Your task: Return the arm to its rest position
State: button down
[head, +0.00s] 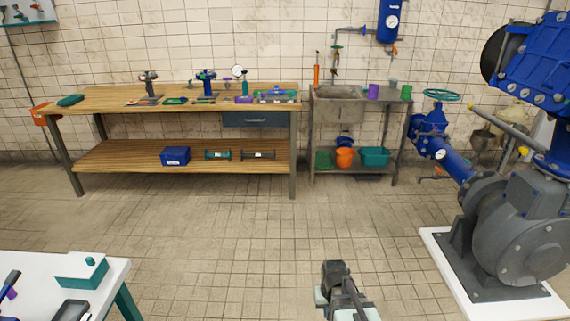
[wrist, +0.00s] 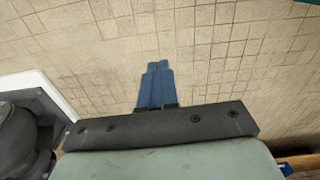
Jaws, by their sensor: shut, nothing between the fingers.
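My gripper shows in the wrist view, its two blue fingers (wrist: 157,85) pressed together with nothing between them. Tiled floor lies beyond the fingertips. In the head view, part of my arm shows at the bottom, right of centre, over open floor. The fingertips cannot be made out in that view. My arm touches nothing that I can see.
A white table (head: 110,275) with a white and teal box (head: 82,272) stands at the lower left. A grey and blue pump (head: 515,225) on a pale plinth is at the right. A wooden workbench (head: 120,101) and sink (head: 340,105) line the wall. The middle floor is clear.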

jog(key=s+d+f+g, duration=0.1)
jog(key=s+f+g, duration=0.1)
jog(key=s+f, duration=0.5)
jog(key=s+d+f+g, duration=0.1)
jog(key=s+f, duration=0.6)
jog(key=s, duration=0.7)
jog(key=s+d+f+g, duration=0.1)
jog(key=s+f+g, duration=0.3)
jog(key=s+f, duration=0.3)
jog(key=s, duration=0.4)
jog(key=shift+s+f+m, duration=0.2)
jog(key=shift+s+m, duration=0.05)
jog(key=shift+m, duration=0.05)
